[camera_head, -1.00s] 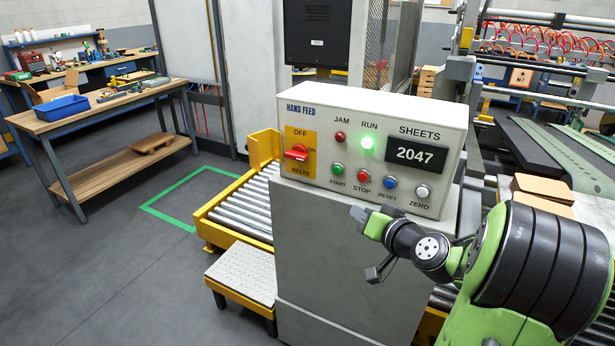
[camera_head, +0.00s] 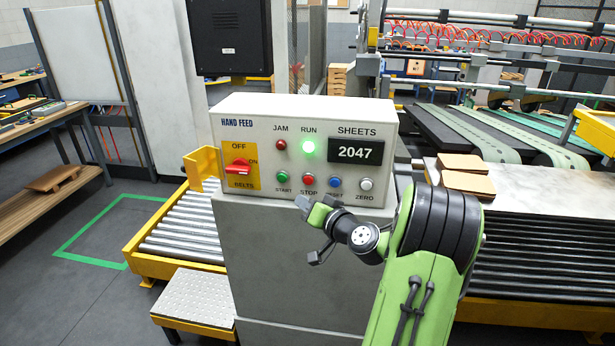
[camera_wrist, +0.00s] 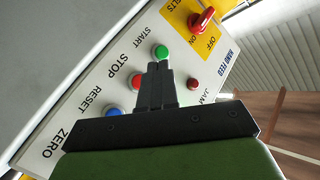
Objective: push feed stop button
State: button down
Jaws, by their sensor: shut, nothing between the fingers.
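The feed stop button is the red button (camera_head: 308,181) over the word STOP, on the lower row of the HAND FEED panel (camera_head: 225,106). It sits between the green start button (camera_head: 282,177) and the blue reset button (camera_head: 335,183). My gripper (camera_head: 303,203) is shut and empty, just below the stop button in the head view. In the wrist view, my shut fingertips (camera_wrist: 158,68) overlap the panel between the green button (camera_wrist: 161,52) and the red stop button (camera_wrist: 136,82). I cannot tell whether they touch the panel.
The RUN lamp (camera_head: 308,147) glows green, and the counter (camera_head: 356,151) reads 2047. A red belts switch (camera_head: 238,166) and a white zero button (camera_head: 366,184) are on the same panel. A roller conveyor (camera_head: 185,230) and a step (camera_head: 195,297) stand left of the cabinet.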

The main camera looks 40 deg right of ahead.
aim_at(308, 180)
jog(key=shift+w+d+p, duration=0.5)
jog(key=shift+w+d, duration=0.35)
jog(key=shift+d, duration=0.25)
jog(key=shift+w+d+p, duration=0.45)
jog(key=shift+w+d, duration=0.4)
jog(key=shift+d, duration=0.2)
dwell(0.3)
jog(key=shift+w+d, duration=0.25)
jog(key=shift+d, duration=0.05)
jog(key=shift+w+d+r, duration=0.1)
jog(key=shift+w+d, duration=0.2)
jog(key=shift+d, duration=0.1)
dwell(0.7)
dwell(0.3)
jog(key=shift+s+a+b, duration=0.6)
jog(key=shift+a+b, duration=0.1)
jog(key=shift+b, duration=0.05)
